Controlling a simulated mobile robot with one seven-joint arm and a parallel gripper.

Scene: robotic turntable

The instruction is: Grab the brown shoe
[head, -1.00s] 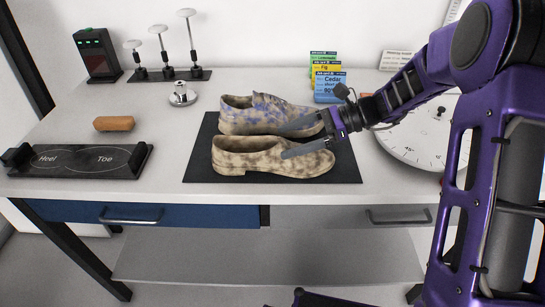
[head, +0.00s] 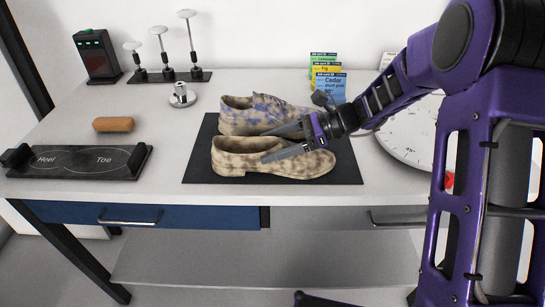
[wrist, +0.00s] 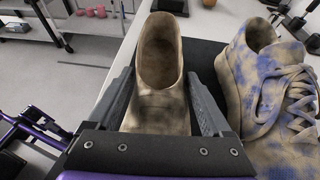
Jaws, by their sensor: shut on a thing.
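The brown shoe (head: 232,162) is beige with brown blotches and lies at the front of the dark mat (head: 345,172), toe to the right. My gripper (head: 264,147) reaches in from the right with a finger on each side of it. In the wrist view the shoe (wrist: 160,112) sits between the fingers of my gripper (wrist: 160,78), which are shut on its sides. The shoe appears still at mat level. A second shoe (head: 236,118), beige with blue blotches and laces, lies just behind it and also shows in the wrist view (wrist: 275,95).
A white dial turntable (head: 405,135) is on the right, partly behind my arm. Label cards (head: 328,88) stand behind the mat. A Heel/Toe tray (head: 78,160), a brown block (head: 113,124) and a metal knob piece (head: 182,95) are on the left.

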